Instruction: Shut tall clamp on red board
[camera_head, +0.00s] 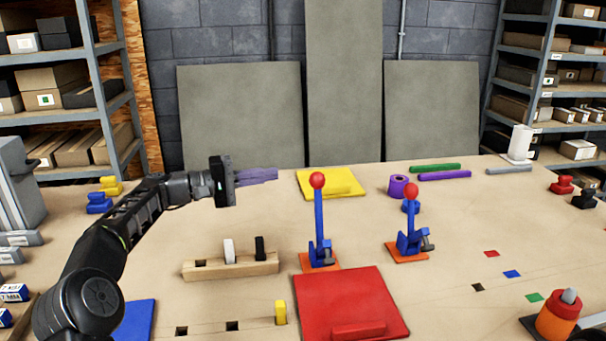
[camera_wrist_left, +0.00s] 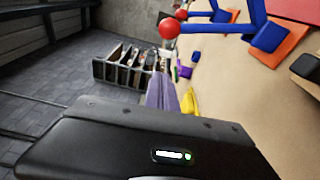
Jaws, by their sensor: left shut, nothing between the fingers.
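The tall blue clamp (camera_head: 320,225) stands on an orange base at the back edge of the red board (camera_head: 350,290). Its lever is upright and ends in a red ball knob (camera_head: 317,180). A shorter blue clamp (camera_head: 409,238) with a red knob stands to its right. My left gripper (camera_head: 274,175) is shut and empty, its purple fingers pointing right, to the left of the tall clamp's knob and apart from it. In the left wrist view the fingers (camera_wrist_left: 162,92) show, with a red knob (camera_wrist_left: 169,29) on a blue lever beyond them. My right gripper is not in view.
A wooden block (camera_head: 230,267) with white and black pegs lies left of the tall clamp. A yellow board (camera_head: 330,183) lies behind it, and a purple roll (camera_head: 398,186) stands to the right. Bare table lies between the yellow board and the wooden block.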

